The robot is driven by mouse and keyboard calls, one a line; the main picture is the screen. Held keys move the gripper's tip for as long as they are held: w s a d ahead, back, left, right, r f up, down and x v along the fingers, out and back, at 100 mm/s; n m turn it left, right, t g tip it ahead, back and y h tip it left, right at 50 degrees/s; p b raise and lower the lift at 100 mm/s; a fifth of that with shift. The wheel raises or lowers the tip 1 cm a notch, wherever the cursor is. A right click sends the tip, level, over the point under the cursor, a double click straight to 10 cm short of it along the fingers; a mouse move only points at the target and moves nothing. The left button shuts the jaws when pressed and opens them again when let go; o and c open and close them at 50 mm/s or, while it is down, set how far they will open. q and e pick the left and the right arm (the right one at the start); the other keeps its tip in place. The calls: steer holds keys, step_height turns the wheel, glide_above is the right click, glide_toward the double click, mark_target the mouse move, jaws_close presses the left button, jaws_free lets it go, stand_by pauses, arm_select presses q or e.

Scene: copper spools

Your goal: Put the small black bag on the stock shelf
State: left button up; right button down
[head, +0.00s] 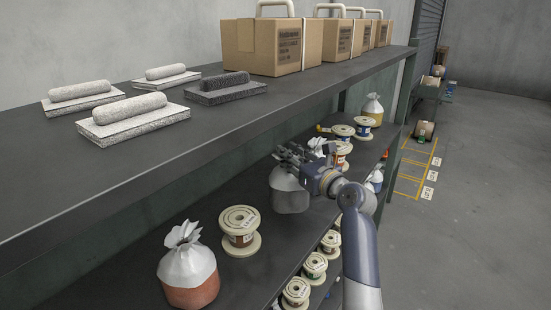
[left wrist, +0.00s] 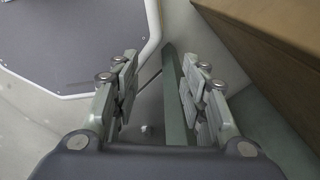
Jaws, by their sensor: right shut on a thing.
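The small bag in my right gripper (head: 294,157) has a whitish wrap and a dark grey lower part; this grey bag (head: 289,198) is at the middle shelf level. My right gripper is shut on its top, and the gripper hides the bag's neck. I cannot tell if the bag's base touches the board. The stock shelf (head: 262,262) is a dark rack board under a wide upper board. My left gripper (left wrist: 160,88) shows only in the left wrist view, with its fingers apart and nothing between them.
On the shelf, a bag with red-brown contents (head: 190,285) and a spool (head: 240,226) stand near; a yellow bag (head: 372,112) and several spools stand farther back. More spools (head: 296,291) sit lower. Cartons (head: 268,48) and stone-like blocks (head: 134,113) occupy the upper board.

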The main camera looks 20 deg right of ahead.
steer(key=x, duration=0.2)
steer(key=p+x, duration=0.1)
steer(key=x, duration=0.2)
steer(key=shift+a, duration=0.45)
steer(key=shift+w+a, duration=0.1)
steer(key=shift+w, duration=0.1)
step_height(320, 180, down, 3)
steer(key=shift+r, duration=0.2)
arm_select(q)
steer(key=shift+w+d+r, duration=0.2)
steer(key=shift+w+r, duration=0.5)
steer(key=shift+r, duration=0.3)
arm_select(e)
steer(key=shift+f, duration=0.5)
steer(key=c, duration=1.5)
jaws_free()
steer(key=shift+f, duration=0.25)
steer(key=shift+c, duration=0.2)
steer(key=shift+o, duration=0.9)
steer(key=shift+s, duration=0.1)
